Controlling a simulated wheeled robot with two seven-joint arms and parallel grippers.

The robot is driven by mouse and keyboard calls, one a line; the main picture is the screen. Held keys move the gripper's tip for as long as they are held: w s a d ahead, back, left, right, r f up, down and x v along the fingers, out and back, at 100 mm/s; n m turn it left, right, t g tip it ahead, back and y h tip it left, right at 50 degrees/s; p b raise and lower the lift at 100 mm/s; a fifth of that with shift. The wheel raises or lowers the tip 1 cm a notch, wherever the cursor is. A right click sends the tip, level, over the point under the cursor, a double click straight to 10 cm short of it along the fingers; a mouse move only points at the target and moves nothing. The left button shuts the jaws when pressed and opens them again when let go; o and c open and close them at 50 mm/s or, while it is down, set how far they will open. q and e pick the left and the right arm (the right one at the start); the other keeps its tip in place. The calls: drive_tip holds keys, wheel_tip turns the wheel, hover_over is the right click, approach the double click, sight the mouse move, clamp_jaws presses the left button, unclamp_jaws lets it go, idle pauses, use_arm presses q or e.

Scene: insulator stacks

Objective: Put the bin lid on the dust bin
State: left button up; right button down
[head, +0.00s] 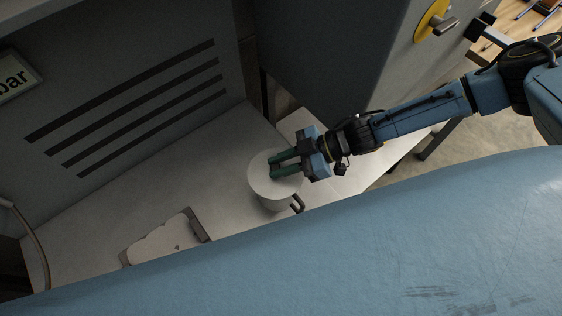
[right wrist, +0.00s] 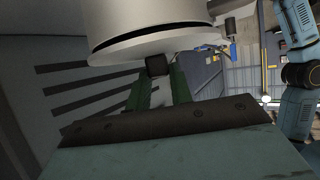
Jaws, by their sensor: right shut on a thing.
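The bin lid (head: 262,182) is a round, pale disc that covers the top of the pale dust bin (head: 273,205) on the counter. My right gripper (head: 273,168) reaches in from the right, its green fingers shut on the lid's small dark knob (right wrist: 157,66). In the right wrist view, which looks upside down, the lid (right wrist: 150,48) lies against the bin (right wrist: 150,15) with a dark slit between them, clearest at the left. I cannot tell whether the lid is fully seated. A dark handle (head: 298,203) sticks out from the bin's side. My left gripper is not in view.
A pale flat plate with dark ends (head: 165,242) lies on the counter (head: 110,210) left of the bin. A grey slotted panel (head: 130,90) stands behind, and a dark cabinet (head: 330,50) stands at the back right. The counter between plate and bin is clear.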

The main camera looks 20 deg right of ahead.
drive_tip(key=c, duration=1.2)
unclamp_jaws()
drive_tip(key=shift+o, duration=0.6)
drive_tip(key=o, duration=0.4)
drive_tip(key=shift+r, duration=0.15)
wheel_tip(320, 180, up, 7)
drive_tip(key=p, duration=0.8)
